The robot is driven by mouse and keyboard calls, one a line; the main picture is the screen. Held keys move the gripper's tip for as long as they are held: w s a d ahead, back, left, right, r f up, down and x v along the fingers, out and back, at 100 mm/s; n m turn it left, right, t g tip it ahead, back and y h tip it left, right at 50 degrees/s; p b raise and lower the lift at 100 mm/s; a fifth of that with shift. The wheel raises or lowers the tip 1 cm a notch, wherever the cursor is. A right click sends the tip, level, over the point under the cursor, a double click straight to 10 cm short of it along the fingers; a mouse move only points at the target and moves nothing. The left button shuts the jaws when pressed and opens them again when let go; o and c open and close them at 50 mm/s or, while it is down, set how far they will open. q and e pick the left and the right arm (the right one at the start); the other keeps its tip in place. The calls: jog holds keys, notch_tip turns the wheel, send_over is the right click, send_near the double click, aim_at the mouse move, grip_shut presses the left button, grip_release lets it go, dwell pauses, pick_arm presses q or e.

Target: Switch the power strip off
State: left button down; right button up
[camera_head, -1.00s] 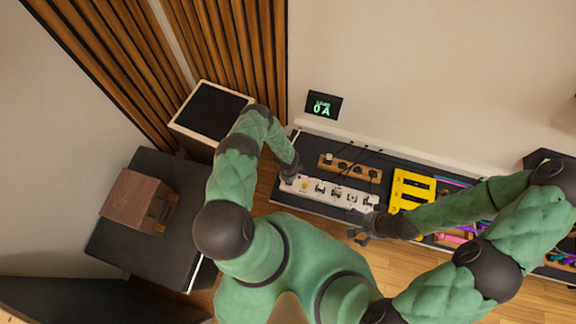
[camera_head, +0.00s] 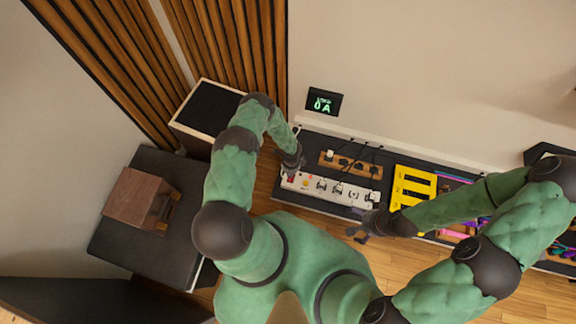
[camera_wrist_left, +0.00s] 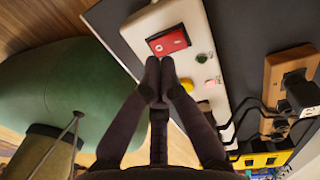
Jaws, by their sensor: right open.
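The white power strip (camera_head: 335,191) lies on a dark shelf, with several plugs in it. At its left end is a red rocker switch, seen large in the left wrist view (camera_wrist_left: 168,40). My left gripper (camera_head: 292,168) is over the strip's left end. In the left wrist view its two fingertips (camera_wrist_left: 160,72) are together and empty, just below the switch; I cannot tell whether they touch it. My right gripper (camera_head: 362,228) is open and empty in front of the strip.
A wooden block with sockets (camera_head: 350,165) lies behind the strip, with black cables. A small wall display (camera_head: 324,102) shows green characters. A black-topped speaker (camera_head: 210,109) and a wooden box (camera_head: 138,196) are at left.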

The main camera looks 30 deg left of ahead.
aim_at(289, 181)
pick_arm(q)
notch_tip(289, 181, up, 11)
jog(key=s+p, duration=0.1)
jog(key=p, duration=0.4)
jog(key=shift+s+d, duration=0.15)
jog(key=shift+s, duration=0.05)
